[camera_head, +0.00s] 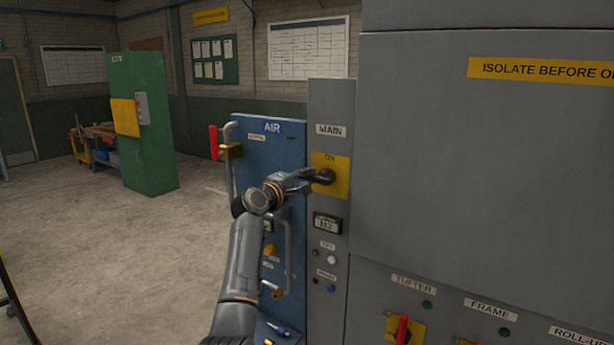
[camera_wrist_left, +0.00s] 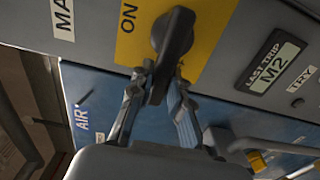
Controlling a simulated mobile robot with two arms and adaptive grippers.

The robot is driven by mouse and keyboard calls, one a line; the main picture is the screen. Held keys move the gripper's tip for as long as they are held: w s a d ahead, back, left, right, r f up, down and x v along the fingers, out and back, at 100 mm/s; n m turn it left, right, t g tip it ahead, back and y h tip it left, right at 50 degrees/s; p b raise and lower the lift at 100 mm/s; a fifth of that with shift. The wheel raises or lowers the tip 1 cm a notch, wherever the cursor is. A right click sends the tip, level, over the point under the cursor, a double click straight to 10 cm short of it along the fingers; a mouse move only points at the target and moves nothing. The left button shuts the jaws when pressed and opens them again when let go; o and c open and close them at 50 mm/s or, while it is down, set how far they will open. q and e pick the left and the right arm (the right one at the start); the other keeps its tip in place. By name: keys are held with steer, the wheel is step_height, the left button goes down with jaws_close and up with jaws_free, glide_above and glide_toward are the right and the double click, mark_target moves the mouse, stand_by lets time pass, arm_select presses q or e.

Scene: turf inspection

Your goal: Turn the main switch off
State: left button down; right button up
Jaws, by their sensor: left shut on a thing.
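The main switch (camera_head: 327,176) is a black rotary handle on a yellow plate marked ON, under the MAIN label on a narrow grey panel. In the left wrist view the handle (camera_wrist_left: 174,42) fills the upper middle, with ON to its left. My left gripper (camera_head: 308,179) reaches up from below and is shut on the handle's near end. In the left wrist view its two fingers (camera_wrist_left: 160,82) sit on either side of that end. The handle appears to lie crosswise to the ON mark; its exact angle is hard to judge. My right gripper is not in view.
A blue AIR panel (camera_head: 270,155) with pipes and a red lever (camera_head: 213,142) is just left. Below the switch are a small display (camera_head: 327,223) and buttons. Red-handled switches (camera_head: 402,328) sit low on the large grey cabinet (camera_head: 480,180). The floor at left is open.

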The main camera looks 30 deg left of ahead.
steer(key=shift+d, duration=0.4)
arm_select(q)
steer(key=c, duration=1.2)
jaws_free()
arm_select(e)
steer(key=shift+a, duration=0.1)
arm_select(q)
steer(key=shift+s, duration=0.2)
steer(key=s, duration=1.1)
steer(key=shift+s+a, duration=0.15)
steer(key=shift+s, duration=0.15)
